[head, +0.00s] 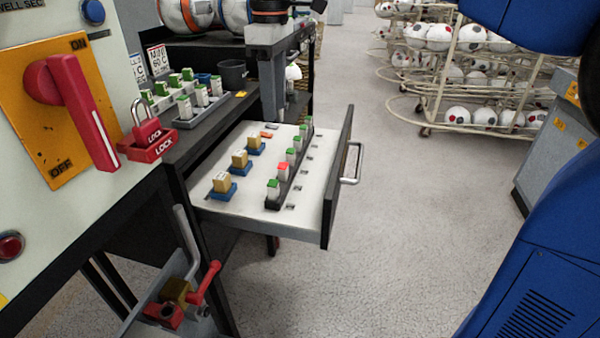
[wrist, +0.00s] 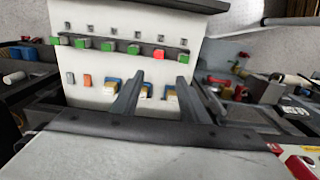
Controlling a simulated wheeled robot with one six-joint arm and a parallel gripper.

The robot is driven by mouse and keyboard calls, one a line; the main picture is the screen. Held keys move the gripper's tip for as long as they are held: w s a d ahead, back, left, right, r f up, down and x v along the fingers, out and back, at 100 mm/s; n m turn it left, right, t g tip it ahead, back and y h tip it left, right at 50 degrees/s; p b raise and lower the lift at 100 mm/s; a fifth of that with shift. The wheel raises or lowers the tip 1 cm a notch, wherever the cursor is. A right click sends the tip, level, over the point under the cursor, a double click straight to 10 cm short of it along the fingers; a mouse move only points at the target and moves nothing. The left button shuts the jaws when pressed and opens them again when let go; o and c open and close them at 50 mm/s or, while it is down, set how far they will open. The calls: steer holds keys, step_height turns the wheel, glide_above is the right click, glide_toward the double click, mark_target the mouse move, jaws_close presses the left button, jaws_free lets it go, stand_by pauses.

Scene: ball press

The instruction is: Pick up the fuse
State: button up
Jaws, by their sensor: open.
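An open drawer (head: 226,208) holds a dark rack (head: 272,203) with a row of white fuses. One fuse has a red top (head: 283,170), and the others have green tops. In the wrist view the red-topped fuse (wrist: 159,55) is toward the right of the row, beyond the fingertips. My gripper (wrist: 160,82) is open and empty, its two fingers pointing toward the drawer. In the head view what looks like my gripper (head: 276,112) hangs at the drawer's back edge. It is apart from the red-topped fuse.
Yellow-topped blocks on blue bases (head: 239,160) sit beside the rack. A tray of green-topped fuses (head: 201,97) and a black cup (head: 232,74) are on the bench. A panel with a red lever (head: 72,92) stands left. Floor right of the drawer is clear.

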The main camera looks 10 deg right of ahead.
glide_above(283, 165)
steer(key=f, duration=1.1)
steer(key=shift+a+f, duration=0.15)
steer(key=shift+a, duration=0.25)
steer(key=f, duration=0.4)
steer(key=shift+d+f, duration=0.15)
steer(key=shift+d, duration=0.25)
steer(key=shift+f, duration=0.5)
jaws_close()
